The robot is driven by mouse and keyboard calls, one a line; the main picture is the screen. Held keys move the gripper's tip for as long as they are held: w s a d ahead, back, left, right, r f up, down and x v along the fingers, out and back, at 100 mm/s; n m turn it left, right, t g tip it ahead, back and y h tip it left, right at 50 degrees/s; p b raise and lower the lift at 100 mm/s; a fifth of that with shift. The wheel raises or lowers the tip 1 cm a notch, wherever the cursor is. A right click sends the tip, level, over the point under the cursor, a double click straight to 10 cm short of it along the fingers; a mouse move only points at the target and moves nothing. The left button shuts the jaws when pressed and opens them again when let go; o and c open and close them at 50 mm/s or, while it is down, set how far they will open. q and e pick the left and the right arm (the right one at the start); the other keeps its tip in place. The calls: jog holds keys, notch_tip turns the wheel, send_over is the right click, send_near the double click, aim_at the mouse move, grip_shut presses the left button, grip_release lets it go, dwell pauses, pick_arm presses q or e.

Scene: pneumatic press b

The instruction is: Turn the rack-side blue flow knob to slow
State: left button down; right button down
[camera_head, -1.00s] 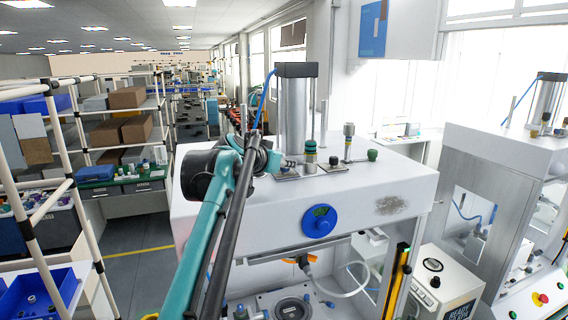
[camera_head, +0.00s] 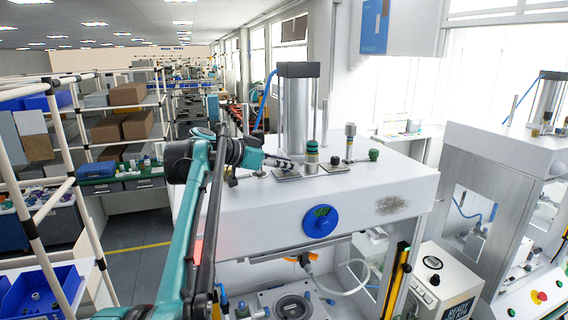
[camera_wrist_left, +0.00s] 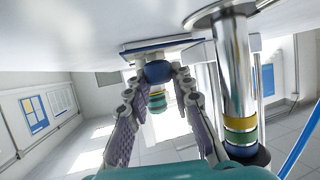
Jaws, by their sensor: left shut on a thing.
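My left gripper (camera_head: 285,163) reaches in from the left, low over the press's white top, beside the upright steel cylinder (camera_head: 296,110). In the left wrist view its two fingers (camera_wrist_left: 158,76) are shut on a small round blue knob (camera_wrist_left: 157,71), one finger on each side. The knob sits on a small flat plate (camera_wrist_left: 150,46) on the press top. In the head view the fingers hide the knob, and the plate's front (camera_head: 287,175) shows below them. The knob's pointer or marking cannot be made out. My right gripper is not in view.
A striped post (camera_head: 312,157), a dark knob (camera_head: 334,161) and a green-knobbed fitting (camera_head: 373,155) stand to the right on the press top. A large blue dial (camera_head: 320,221) is on its front. Shelving racks (camera_head: 60,150) stand at the left.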

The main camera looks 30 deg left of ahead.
pick_arm(q)
jog(key=shift+f, duration=0.15)
jog(key=c, duration=1.6)
grip_release()
jog(key=shift+d, duration=0.1)
jog(key=shift+o, duration=1.4)
jog(key=shift+w, duration=0.15)
jog(key=shift+w+d, duration=0.1)
jog(key=shift+w, duration=0.1)
jog(key=shift+s, duration=0.25)
